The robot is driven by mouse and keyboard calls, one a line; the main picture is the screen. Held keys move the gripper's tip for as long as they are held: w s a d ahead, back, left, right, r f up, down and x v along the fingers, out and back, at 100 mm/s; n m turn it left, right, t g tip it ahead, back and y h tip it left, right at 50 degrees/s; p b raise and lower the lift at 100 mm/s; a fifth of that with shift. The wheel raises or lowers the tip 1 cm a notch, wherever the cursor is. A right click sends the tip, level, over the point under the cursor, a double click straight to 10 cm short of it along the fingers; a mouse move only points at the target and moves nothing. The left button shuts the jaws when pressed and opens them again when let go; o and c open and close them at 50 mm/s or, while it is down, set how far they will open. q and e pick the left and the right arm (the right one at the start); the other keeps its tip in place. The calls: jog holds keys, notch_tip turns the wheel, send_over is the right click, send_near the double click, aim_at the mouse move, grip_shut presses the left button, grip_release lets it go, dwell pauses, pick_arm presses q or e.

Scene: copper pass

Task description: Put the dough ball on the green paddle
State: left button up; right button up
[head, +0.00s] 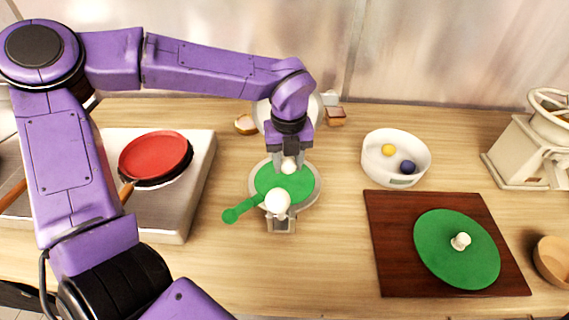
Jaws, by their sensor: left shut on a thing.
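The green paddle (298,184) lies on the round plate of a kitchen scale (317,196), its handle pointing to the lower left. My left gripper (290,165) reaches down over the paddle's far part, shut on a small pale ball (289,168) that shows between its fingers. A larger white ball (277,201) shows at the paddle's near edge, in front of the gripper and apart from it. Which of the two pale balls is the dough ball I cannot tell. Whether the held ball touches the paddle is unclear. My right gripper is out of view.
A white bowl (370,167) with a yellow and a blue ball stands right of the scale. A brown board (390,270) bears a green disc (440,263) with a pale knob. A red pan (155,155) sits on the stove at left. Bare counter lies before the scale.

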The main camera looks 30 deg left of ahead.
aim_at(285, 179)
pick_arm(q)
jog(key=f, duration=0.1)
jog(key=a+f, duration=0.1)
jog(key=f, duration=0.1)
jog(key=w+f, duration=0.1)
jog(key=shift+a+f+p, duration=0.3)
jog(key=shift+p, duration=0.1)
jog(key=shift+w+f, duration=0.1)
jog(key=shift+f, duration=0.35)
jog(key=shift+f, duration=0.15)
jog(key=o, duration=1)
jog(key=shift+o, duration=0.2)
notch_tip(285, 179, up, 12)
jog(key=shift+r+b, duration=0.2)
jog(key=shift+b, duration=0.5)
